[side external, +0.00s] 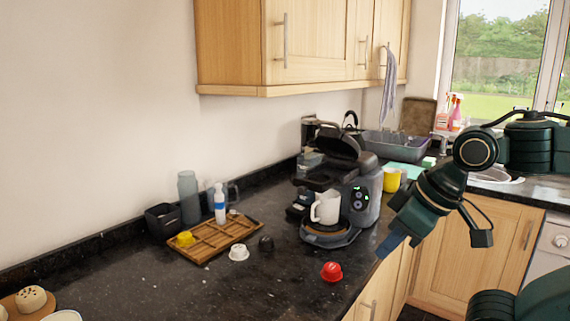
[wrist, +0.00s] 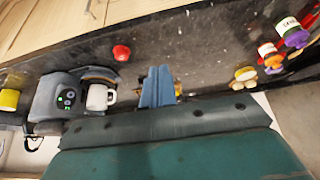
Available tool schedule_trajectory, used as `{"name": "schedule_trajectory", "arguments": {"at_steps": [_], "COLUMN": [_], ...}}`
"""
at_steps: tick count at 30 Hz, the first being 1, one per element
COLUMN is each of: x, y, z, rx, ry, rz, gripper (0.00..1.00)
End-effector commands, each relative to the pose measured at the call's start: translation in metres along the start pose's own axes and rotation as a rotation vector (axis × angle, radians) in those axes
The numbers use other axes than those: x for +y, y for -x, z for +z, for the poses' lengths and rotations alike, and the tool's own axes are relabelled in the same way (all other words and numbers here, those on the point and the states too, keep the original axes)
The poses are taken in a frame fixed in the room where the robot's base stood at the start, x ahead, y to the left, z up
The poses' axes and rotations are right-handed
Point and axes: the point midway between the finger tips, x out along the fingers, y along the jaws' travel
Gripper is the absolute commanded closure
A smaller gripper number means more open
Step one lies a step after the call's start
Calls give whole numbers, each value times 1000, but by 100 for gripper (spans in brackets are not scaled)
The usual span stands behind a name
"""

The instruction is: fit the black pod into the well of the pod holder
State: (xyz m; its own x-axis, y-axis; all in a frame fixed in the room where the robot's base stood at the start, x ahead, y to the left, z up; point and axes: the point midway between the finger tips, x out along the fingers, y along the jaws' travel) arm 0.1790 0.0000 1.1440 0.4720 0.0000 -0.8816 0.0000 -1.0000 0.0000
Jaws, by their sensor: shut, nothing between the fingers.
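The black pod (side external: 265,243) lies on the dark granite counter, between the wooden compartment tray (side external: 216,254) and the coffee machine (side external: 366,196). I cannot make it out in the wrist view. The machine's lid is raised; I cannot clearly tell which part is the pod holder, nor see its well. My gripper (side external: 390,246) is at the right, by the counter's front edge, well away from the black pod. Its blue fingers also show in the wrist view (wrist: 158,88), closed together and empty, hiding part of what lies behind them.
A red pod (side external: 331,271) and a white pod (side external: 238,253) stand on the counter; a yellow pod (side external: 185,239) is in the tray. A white mug (side external: 326,208) stands on the machine's base. Bottles and a black bin (side external: 163,221) are behind the tray. The front left counter is mostly clear.

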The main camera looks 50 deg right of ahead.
Motion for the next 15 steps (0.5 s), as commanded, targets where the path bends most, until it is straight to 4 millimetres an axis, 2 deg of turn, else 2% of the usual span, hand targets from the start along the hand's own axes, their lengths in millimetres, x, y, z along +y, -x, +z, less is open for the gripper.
{"name": "schedule_trajectory", "arguments": {"at_steps": [10,11,15], "x": [0,0,0], "y": [0,0,0], "z": [0,0,0], "rx": [0,0,0], "ry": [0,0,0], "rz": [0,0,0], "gripper": [100,96,69]}}
